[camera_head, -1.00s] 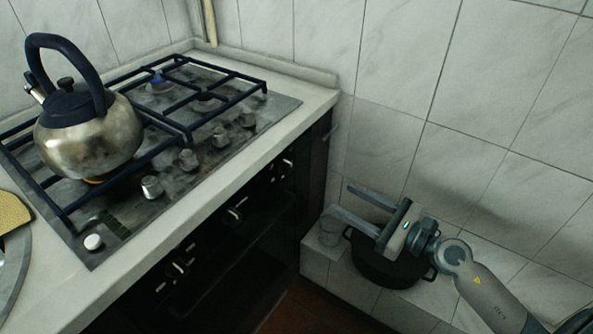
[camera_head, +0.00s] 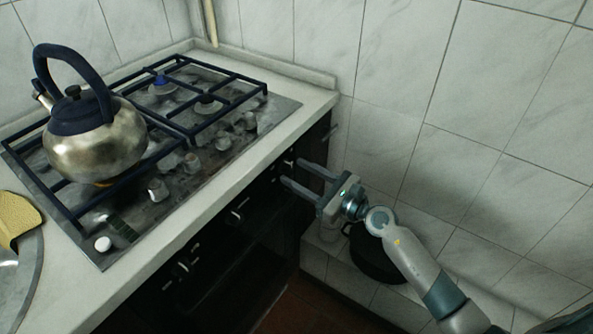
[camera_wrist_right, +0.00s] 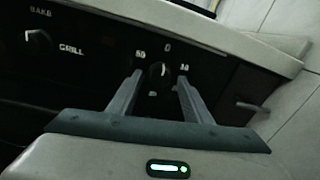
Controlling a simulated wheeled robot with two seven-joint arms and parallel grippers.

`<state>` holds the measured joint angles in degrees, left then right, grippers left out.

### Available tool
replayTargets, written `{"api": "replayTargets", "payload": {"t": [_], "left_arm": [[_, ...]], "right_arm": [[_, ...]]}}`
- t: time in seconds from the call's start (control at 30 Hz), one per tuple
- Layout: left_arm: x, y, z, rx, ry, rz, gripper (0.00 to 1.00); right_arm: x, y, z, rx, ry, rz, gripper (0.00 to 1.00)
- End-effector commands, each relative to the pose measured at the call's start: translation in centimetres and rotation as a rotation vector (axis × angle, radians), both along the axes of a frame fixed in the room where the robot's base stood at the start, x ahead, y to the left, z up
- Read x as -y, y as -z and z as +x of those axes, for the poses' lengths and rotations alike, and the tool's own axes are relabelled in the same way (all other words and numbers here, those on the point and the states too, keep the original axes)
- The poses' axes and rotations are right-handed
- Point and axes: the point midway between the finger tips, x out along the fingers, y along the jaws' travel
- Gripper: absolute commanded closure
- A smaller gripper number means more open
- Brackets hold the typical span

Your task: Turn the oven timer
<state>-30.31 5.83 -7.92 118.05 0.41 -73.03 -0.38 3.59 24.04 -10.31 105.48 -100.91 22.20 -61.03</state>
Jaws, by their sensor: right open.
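The oven timer knob (camera_wrist_right: 160,72) is a small dark dial on the black front panel, with white numbers around it, in the right wrist view. In the head view the knob (camera_head: 289,163) is small, near the panel's right end. My right gripper (camera_head: 292,173) is open and empty, its two fingers pointing at the panel. In the right wrist view the open fingers (camera_wrist_right: 160,86) stand on either side of the knob's lower part as seen. I cannot tell whether they touch it. My left gripper is not in view.
Another knob (camera_wrist_right: 38,40) marked GRILL sits left on the panel. The countertop edge (camera_head: 215,178) overhangs the panel. A kettle (camera_head: 95,150) stands on the hob. A black pot (camera_head: 375,258) stands on a tiled ledge below my right arm. A tiled wall (camera_head: 480,110) bounds the right side.

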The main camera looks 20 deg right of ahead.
Motion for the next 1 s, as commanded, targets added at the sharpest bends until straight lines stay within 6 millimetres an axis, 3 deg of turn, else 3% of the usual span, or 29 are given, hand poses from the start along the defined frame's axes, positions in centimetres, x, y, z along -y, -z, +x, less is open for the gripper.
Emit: {"api": "replayTargets", "payload": {"t": [0.47, 0.63, 0.67, 1.0], "left_arm": [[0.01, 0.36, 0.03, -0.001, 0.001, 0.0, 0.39], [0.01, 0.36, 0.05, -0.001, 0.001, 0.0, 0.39], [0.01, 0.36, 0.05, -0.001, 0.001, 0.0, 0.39], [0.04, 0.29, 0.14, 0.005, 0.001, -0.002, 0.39]], "right_arm": [[-0.57, -0.01, 0.89, 0.0, 0.0, 0.0, 0.55], [-0.56, -0.02, 0.89, 0.0, 0.0, 0.0, 0.93], [-0.55, -0.01, 0.88, 0.0, 0.0, 0.0, 0.96], [-0.54, -0.11, 0.88, -0.009, 0.001, 0.012, 0.96]]}}
